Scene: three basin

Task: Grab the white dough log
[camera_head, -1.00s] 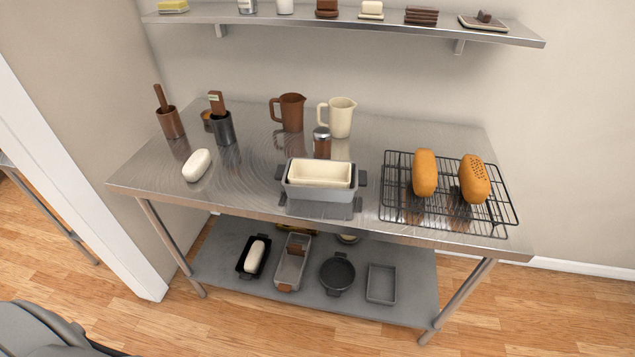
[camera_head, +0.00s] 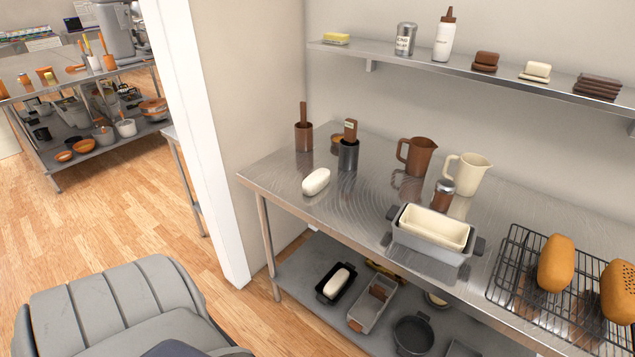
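A white dough log (camera_head: 316,182) lies on the left part of the steel table (camera_head: 287,206), near its front edge, with nothing touching it. A second white log (camera_head: 336,283) lies in a small black pan on the lower shelf. Neither of my grippers shows in the head view.
Behind the log stand a brown cup (camera_head: 304,137) and a dark cup (camera_head: 348,155) with utensils. To the right are a brown pitcher (camera_head: 416,156), a cream pitcher (camera_head: 467,174), a shaker (camera_head: 442,195), a grey loaf pan (camera_head: 430,256) and a wire rack with orange loaves (camera_head: 556,263).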

